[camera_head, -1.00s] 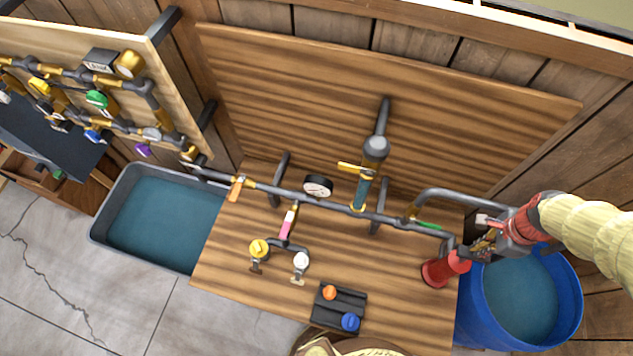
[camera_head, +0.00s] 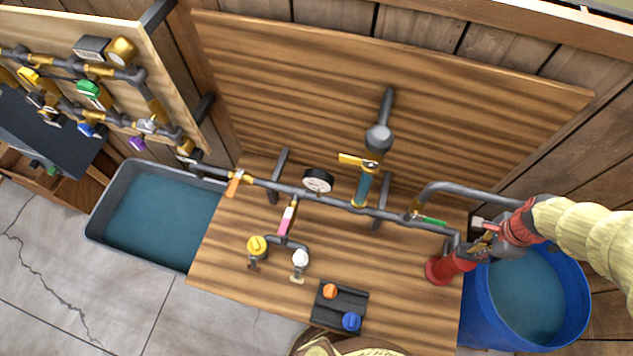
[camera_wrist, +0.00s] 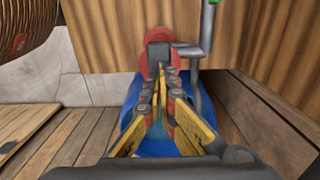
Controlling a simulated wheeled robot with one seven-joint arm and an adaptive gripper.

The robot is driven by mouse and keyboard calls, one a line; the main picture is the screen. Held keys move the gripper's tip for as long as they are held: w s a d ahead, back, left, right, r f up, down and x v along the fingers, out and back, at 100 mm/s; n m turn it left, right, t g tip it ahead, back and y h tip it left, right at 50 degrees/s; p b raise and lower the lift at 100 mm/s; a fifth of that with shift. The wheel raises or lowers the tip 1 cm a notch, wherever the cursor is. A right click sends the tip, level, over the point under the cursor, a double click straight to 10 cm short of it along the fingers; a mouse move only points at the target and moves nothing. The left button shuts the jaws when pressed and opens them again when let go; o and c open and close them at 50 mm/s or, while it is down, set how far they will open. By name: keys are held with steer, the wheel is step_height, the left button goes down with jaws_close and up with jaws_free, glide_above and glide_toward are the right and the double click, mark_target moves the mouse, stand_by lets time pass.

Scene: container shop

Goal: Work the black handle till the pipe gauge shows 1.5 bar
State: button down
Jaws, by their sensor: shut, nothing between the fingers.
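A red pump (camera_head: 440,269) stands at the right edge of the bench. In the wrist view the red pump (camera_wrist: 174,34) shows beyond my fingers, with a black part (camera_wrist: 158,54), seemingly the handle, in front of it. My gripper (camera_head: 476,250) is beside the pump's top, shut with nothing between the fingers. In the wrist view my gripper (camera_wrist: 160,80) points at the black part; whether they touch is unclear.
A blue water barrel (camera_head: 576,300) stands below my gripper, right of the bench. A grey water tub (camera_head: 92,227) is at left. Valves with orange (camera_head: 234,184), pink (camera_head: 287,217) and green (camera_head: 432,221) handles sit along the pipe. A black tray (camera_head: 340,305) holds orange and blue knobs.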

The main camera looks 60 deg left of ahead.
steer(key=shift+r+p, duration=1.9)
steer(key=shift+r, duration=1.3)
steer(key=shift+f, duration=0.1)
steer(key=shift+d, duration=0.1)
